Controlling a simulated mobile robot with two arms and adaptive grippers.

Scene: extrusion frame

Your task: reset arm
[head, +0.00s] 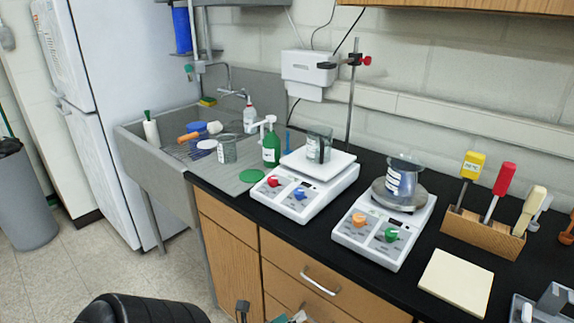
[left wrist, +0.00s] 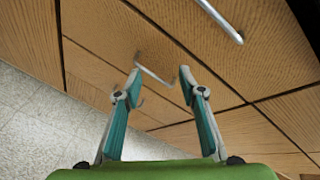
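My left gripper (head: 271,312) shows at the bottom edge of the head view, low in front of the wooden drawers and mostly cut off. In the left wrist view its two teal fingers (left wrist: 161,73) are apart with nothing between them. Behind the gap are wooden drawer fronts (left wrist: 215,70) and a metal handle. I see no contact with them. My right gripper cannot be made out in either view.
The black counter (head: 330,262) holds two white hotplates (head: 305,192) (head: 384,228) with beakers, a wooden tool rack (head: 483,236) and a pale pad (head: 456,282). A grey sink (head: 160,170) and white fridge (head: 125,100) stand left. A drawer handle (head: 318,284) juts out.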

